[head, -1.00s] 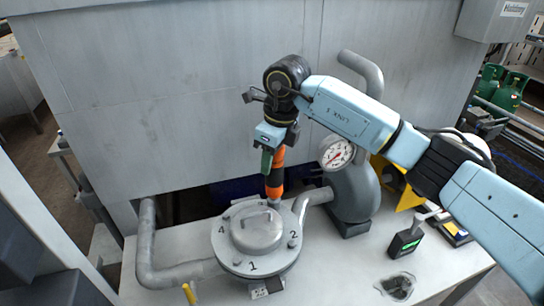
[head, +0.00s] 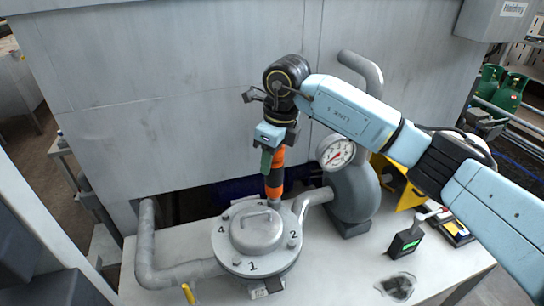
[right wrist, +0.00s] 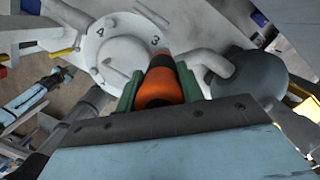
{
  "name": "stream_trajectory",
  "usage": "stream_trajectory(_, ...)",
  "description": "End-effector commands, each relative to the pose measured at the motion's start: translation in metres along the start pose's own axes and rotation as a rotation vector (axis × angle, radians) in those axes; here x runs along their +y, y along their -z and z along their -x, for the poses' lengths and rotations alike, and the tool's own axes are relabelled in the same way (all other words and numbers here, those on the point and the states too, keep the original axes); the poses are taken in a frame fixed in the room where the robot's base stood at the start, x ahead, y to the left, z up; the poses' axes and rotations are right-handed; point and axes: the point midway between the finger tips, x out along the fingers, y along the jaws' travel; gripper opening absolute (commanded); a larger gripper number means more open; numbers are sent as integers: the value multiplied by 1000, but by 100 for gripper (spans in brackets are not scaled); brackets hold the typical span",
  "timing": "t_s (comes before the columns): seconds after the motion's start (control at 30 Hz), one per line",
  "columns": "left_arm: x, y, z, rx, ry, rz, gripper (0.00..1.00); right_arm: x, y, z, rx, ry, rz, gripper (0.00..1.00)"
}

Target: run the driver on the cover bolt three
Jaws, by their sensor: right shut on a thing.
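The round grey cover (head: 255,232) sits on the bench with numbers 1, 2 and 4 readable around its rim in the head view. In the right wrist view the cover (right wrist: 112,52) shows a 4 and a 3. My right gripper (head: 270,160) is shut on the orange and black driver (head: 275,180), held upright over the far side of the cover. The driver also shows between the green fingers in the right wrist view (right wrist: 165,88). Its lower end is close to the rim near number 3; whether it touches the bolt is hidden. My left gripper is not in view.
A pressure gauge (head: 336,152) and a grey pump body (head: 355,195) stand right of the cover. A pipe (head: 150,250) curves at the left. A small black device with a green display (head: 405,243) and a dark patch (head: 397,286) are on the bench right.

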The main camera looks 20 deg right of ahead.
Motion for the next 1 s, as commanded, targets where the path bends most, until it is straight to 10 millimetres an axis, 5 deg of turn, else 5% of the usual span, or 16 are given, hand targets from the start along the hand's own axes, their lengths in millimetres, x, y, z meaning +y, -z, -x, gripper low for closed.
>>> stream_trajectory(0.27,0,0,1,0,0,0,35,1,1,0,5,-4,0,1)
stream_trajectory(1.0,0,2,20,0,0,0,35,0,-6,37,0,0,0,1)
